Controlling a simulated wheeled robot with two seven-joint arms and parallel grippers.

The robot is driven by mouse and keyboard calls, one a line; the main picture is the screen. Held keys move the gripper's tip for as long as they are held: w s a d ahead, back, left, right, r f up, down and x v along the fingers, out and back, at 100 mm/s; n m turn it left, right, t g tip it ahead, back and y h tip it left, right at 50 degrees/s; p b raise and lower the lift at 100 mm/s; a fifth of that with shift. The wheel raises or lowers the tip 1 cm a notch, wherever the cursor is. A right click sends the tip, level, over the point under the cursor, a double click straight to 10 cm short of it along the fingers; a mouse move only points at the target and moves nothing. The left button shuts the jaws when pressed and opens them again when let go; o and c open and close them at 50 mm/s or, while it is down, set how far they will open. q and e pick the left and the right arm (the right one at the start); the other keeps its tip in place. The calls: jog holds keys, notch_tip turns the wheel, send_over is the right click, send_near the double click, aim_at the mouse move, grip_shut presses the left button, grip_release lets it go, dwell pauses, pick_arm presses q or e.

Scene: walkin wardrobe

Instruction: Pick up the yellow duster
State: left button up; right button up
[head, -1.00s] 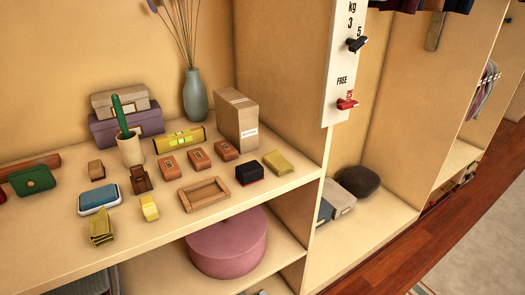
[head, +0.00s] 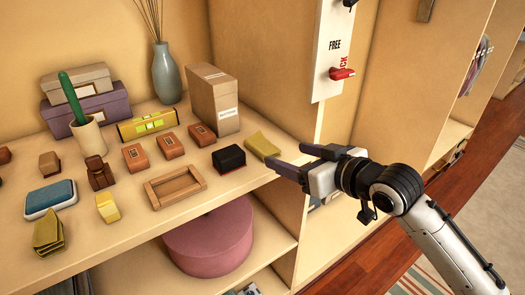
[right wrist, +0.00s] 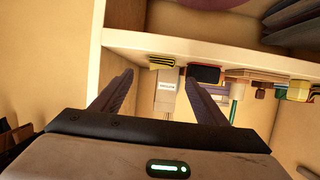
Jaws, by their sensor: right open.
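The yellow duster (head: 262,146) looks like a small folded cloth. It lies near the front right end of the shelf, right of a black block (head: 229,158). My right gripper (head: 287,155) is open and empty, its fingers pointing left towards the duster, with the tips close to its right side. In the right wrist view the duster (right wrist: 162,61) shows ahead between the open fingers (right wrist: 160,77). I cannot tell whether a finger touches it. My left gripper is not in view.
A tan box (head: 212,105) stands behind the duster. A wooden frame (head: 176,187) and several brown blocks lie to the left. Another yellow folded item (head: 48,236) and a small yellow block (head: 107,207) are farther left. An upright partition (head: 262,75) closes the shelf's right side.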

aim_at(269, 146)
jog(key=x, duration=0.2)
jog(key=r+x, duration=0.1)
jog(key=x, duration=0.1)
jog(key=shift+w+a, duration=0.25)
jog(key=shift+w, duration=0.15)
jog(key=shift+f+x, duration=0.2)
jog(key=shift+x, duration=1.2)
jog(key=shift+f+x, duration=0.15)
jog(key=shift+x, duration=1.25)
jog(key=shift+s, duration=0.1)
jog(key=c, duration=1.2)
